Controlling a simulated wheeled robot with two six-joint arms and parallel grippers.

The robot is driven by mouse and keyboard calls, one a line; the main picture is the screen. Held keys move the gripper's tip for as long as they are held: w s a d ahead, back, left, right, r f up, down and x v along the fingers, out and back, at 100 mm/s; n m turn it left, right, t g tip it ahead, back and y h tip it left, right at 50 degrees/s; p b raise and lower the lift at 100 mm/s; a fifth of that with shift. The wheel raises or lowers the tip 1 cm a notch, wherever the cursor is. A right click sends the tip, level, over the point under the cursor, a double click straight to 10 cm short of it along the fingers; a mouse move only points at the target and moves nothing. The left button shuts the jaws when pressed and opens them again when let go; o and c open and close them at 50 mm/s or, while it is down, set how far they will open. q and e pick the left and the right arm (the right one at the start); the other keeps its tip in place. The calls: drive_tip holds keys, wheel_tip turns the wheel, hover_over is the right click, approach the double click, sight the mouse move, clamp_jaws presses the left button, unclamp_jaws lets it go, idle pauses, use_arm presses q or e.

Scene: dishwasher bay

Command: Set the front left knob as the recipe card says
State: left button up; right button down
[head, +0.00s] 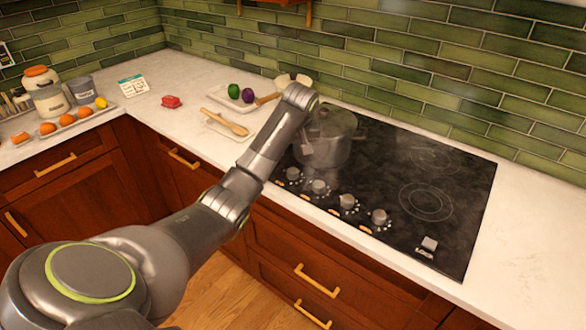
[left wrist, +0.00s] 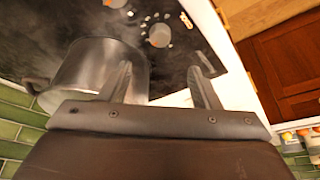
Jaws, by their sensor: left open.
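Several round silver knobs stand in a row along the cooktop's (head: 458,190) front edge; the leftmost knob (head: 293,175) is just in front of the steel pot (head: 325,150). Which one is the front left knob cannot be told from labels. The recipe card (head: 133,86) stands on the counter at the left, its writing too small to read. My left arm reaches over the counter to the pot; its gripper is largely hidden in the head view. In the left wrist view the left gripper (left wrist: 160,75) is open and empty, with a knob (left wrist: 160,35) beyond its fingertips. My right gripper is not in view.
The pot (left wrist: 95,72) is close beside the left fingers in the wrist view. The right counter is clear.

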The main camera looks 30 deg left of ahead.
sight(293, 171)
use_arm(q)
drive_tip(key=x, duration=1.3)
drive_tip(key=shift+p, duration=0.35)
drive_tip(key=c, duration=1)
